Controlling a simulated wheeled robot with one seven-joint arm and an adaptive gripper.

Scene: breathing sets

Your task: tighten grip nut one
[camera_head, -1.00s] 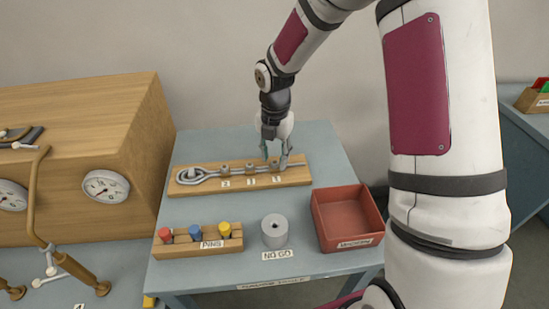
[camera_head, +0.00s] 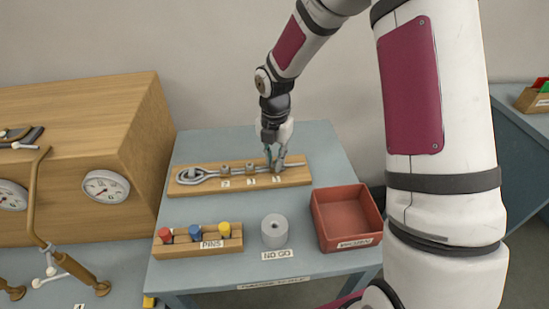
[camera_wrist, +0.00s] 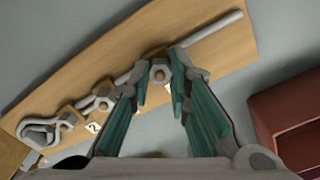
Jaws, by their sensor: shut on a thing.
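A wooden board (camera_head: 205,187) on the table bears a metal rod with a looped end (camera_head: 197,176) at its left and several nuts along it. Small numbered tags stand in front of the nuts. The rightmost nut (camera_wrist: 160,73) lies between the fingertips of my gripper (camera_wrist: 161,68) in the wrist view. My gripper (camera_head: 275,163) points down in the head view with its fingers shut on this nut, which they mostly hide there. Another nut (camera_wrist: 100,100) is left of the fingers, free of them, with a tag reading 2 close by.
A red bin (camera_head: 347,222) stands at the front right. A grey cylinder (camera_head: 274,231) and a wooden rack (camera_head: 228,243) with red, blue and yellow pins are at the front. A wooden cabinet with gauges (camera_head: 106,187) is at the left.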

